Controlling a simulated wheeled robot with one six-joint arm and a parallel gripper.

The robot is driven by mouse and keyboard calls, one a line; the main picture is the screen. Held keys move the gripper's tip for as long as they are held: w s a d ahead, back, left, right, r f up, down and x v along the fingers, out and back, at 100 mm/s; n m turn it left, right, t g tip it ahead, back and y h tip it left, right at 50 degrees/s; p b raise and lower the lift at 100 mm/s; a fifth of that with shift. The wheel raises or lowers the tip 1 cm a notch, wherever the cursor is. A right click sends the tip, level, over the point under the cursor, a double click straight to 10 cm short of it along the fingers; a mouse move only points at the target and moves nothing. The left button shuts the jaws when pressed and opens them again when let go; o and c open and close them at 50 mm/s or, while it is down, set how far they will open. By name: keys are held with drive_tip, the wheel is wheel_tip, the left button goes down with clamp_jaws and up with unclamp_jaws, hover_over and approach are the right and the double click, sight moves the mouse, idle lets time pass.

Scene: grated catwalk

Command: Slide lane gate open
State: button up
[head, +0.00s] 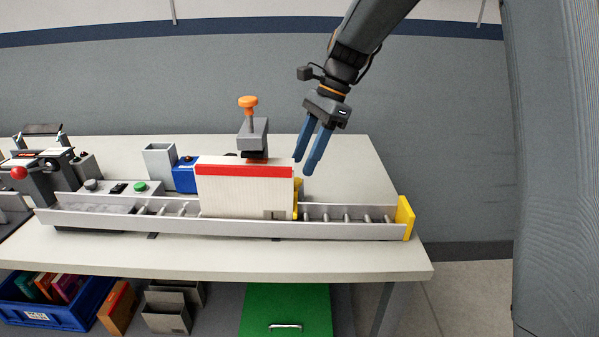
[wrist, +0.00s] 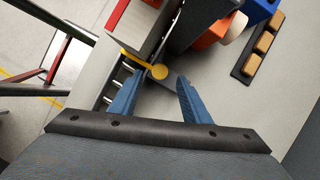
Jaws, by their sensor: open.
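The lane gate (head: 297,196) is a yellow piece across the roller lane (head: 345,214), at the right end of a white box with a red top band (head: 245,190). My gripper (head: 302,167) has two blue fingers, open and empty, just above and right of the gate. In the wrist view the knob lies between the fingertips (wrist: 160,78); I cannot tell their exact height over it.
A stamp-like device with an orange knob (head: 248,103) stands behind the box. A blue block (head: 185,176) and a grey bin (head: 160,160) are left of it. A yellow end stop (head: 405,217) closes the lane's right end. The tabletop (head: 355,165) behind the lane's right part is clear.

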sight(296, 179)
drive_tip(key=shift+x, duration=2.15)
drive_tip(key=shift+c, duration=0.4)
